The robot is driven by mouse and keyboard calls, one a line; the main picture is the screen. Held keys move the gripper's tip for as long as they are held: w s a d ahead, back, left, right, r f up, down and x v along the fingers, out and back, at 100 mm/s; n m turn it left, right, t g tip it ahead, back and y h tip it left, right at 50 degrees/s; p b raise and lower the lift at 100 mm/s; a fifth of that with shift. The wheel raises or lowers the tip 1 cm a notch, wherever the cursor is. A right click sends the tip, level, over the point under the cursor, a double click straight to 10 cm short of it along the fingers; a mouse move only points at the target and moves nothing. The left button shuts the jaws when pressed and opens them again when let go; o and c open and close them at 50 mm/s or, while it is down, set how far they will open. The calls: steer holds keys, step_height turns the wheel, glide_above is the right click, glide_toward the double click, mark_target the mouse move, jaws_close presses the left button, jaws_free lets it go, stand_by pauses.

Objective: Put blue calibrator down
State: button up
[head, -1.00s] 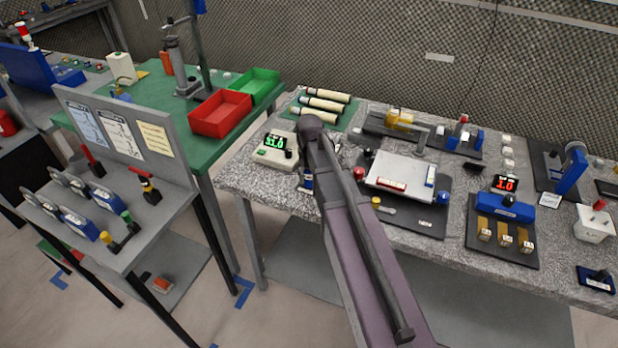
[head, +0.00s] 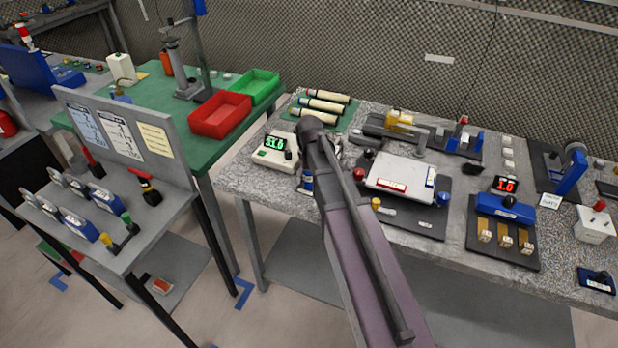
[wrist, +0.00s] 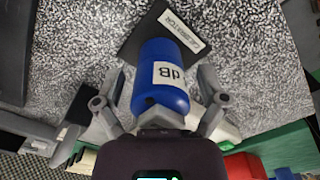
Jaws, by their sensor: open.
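The blue calibrator (wrist: 163,72) is a blue cylinder with a white "dB" label. In the wrist view it is between the two fingers of my gripper (wrist: 160,100), which are open with a gap on each side. Its far end is over a black plate (wrist: 146,28) with a white label, on the speckled bench. I cannot tell exactly how it meets the plate. In the head view a small blue and white part (head: 306,183), likely the calibrator, shows beside my arm. My arm hides the gripper there.
On the grey speckled bench (head: 240,180), a meter with a green display (head: 276,150) stands just left. A black board with a white plate (head: 400,175) lies to the right. Several cream tubes (head: 322,105) lie behind. Red (head: 220,115) and green (head: 253,86) bins stand on the green table.

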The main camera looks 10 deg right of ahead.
steer(key=shift+r+p, duration=6)
steer(key=shift+r, duration=0.1)
steer(key=shift+s, duration=0.1)
steer(key=s+m, duration=0.1)
steer(key=s, duration=1.5)
steer(key=shift+m, duration=0.3)
steer(key=shift+w, duration=0.1)
